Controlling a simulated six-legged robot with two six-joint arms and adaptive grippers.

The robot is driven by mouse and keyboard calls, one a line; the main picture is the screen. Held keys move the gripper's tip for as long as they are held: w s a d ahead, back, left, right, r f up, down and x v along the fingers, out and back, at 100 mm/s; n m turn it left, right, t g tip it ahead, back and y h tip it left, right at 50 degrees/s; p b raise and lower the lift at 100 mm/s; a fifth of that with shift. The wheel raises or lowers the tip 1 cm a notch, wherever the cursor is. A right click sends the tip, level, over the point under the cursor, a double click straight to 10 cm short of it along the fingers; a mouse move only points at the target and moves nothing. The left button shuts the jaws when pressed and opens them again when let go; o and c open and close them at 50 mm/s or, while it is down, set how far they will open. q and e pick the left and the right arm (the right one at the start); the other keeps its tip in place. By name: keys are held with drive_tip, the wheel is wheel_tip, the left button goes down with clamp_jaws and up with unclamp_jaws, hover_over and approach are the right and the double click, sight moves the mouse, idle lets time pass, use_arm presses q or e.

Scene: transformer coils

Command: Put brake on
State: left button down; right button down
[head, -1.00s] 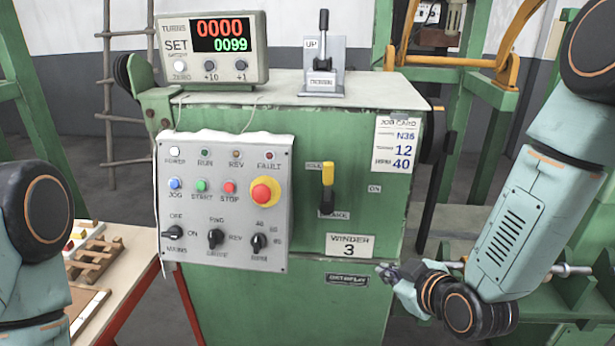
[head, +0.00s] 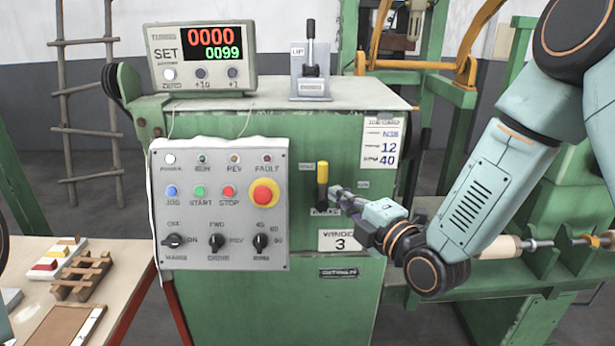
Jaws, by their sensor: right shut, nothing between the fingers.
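The brake lever (head: 322,172) is a yellow handle on the green winder cabinet (head: 345,130), standing upright above a dark lower end. My right gripper (head: 338,194) is shut and empty. Its tips are right beside the lever's lower part, on the right; I cannot tell whether they touch it. My left gripper is out of view; only a sliver of my left arm shows at the left edge.
Left of the lever is the grey control panel (head: 218,222) with a red emergency button (head: 263,196). On top stand the turns counter (head: 200,57) and a black-handled lever unit (head: 310,70). A bench (head: 130,262) with wooden pieces is at lower left.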

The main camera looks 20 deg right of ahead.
sight(319, 176)
drive_tip(key=shift+n, duration=0.3)
drive_tip(key=x, duration=0.3)
drive_tip(key=d+x, duration=0.1)
drive_tip(key=x, duration=0.5)
drive_tip(key=shift+w+d+f, duration=0.1)
drive_tip(key=shift+w, duration=0.45)
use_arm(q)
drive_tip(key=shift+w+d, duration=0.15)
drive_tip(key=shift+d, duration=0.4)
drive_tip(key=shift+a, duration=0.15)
use_arm(e)
drive_tip(key=shift+a, duration=0.25)
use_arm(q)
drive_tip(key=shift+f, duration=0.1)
use_arm(e)
drive_tip(key=shift+d, duration=0.1)
